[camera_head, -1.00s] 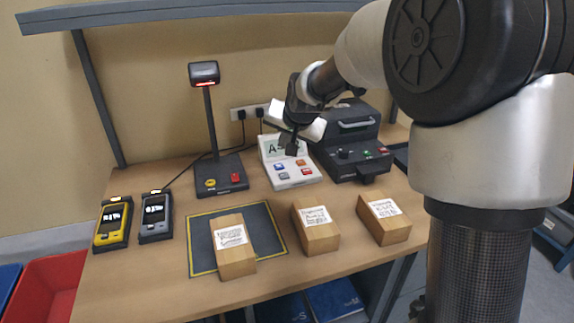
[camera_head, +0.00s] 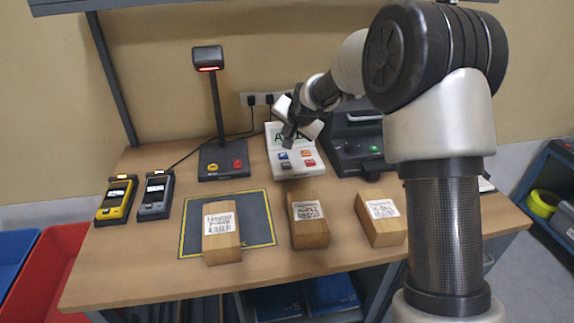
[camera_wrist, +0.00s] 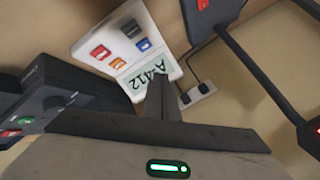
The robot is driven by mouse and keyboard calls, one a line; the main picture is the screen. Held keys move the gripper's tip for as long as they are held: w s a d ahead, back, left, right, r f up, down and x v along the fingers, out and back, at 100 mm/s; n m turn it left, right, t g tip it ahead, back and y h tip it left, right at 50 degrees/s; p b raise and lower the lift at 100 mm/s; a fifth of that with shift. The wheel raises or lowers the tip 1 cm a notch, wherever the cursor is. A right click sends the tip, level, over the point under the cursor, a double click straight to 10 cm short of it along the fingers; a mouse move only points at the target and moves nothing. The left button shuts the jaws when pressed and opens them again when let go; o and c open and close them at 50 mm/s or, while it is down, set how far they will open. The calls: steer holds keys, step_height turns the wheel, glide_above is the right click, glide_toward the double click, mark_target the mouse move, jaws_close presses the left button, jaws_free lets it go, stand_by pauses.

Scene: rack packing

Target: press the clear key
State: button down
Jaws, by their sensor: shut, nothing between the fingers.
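The white keypad unit (camera_head: 297,171) stands at the back of the table. It has a display reading A-412 in the wrist view (camera_wrist: 150,72). Below the display are a blue key (camera_head: 284,155), an orange key (camera_head: 306,154), a dark grey key (camera_head: 286,165) and a red key (camera_head: 310,163). Their labels are too small to read, so I cannot tell which is the clear key. In the wrist view the keys lie beyond the fingertips. My gripper (camera_head: 288,137) is shut and empty, above the display and partly hiding it. Contact cannot be seen.
A scanner stand (camera_head: 222,165) is left of the keypad, and a dark machine (camera_head: 350,150) is right of it. Several boxes stand in front, one on the dark mat (camera_head: 258,225). Yellow (camera_head: 115,203) and grey (camera_head: 155,197) handheld devices lie at the left.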

mark_target(287, 167)
steer(key=shift+f+b, duration=2.75)
steer(key=shift+f, duration=1.7)
steer(key=shift+f, duration=0.1)
steer(key=shift+f+b, duration=0.3)
steer(key=shift+b, duration=0.15)
steer(key=shift+f+b, duration=0.35)
steer(key=shift+f, duration=0.05)
steer(key=shift+r+p, duration=0.35)
steer(key=shift+r, duration=0.45)
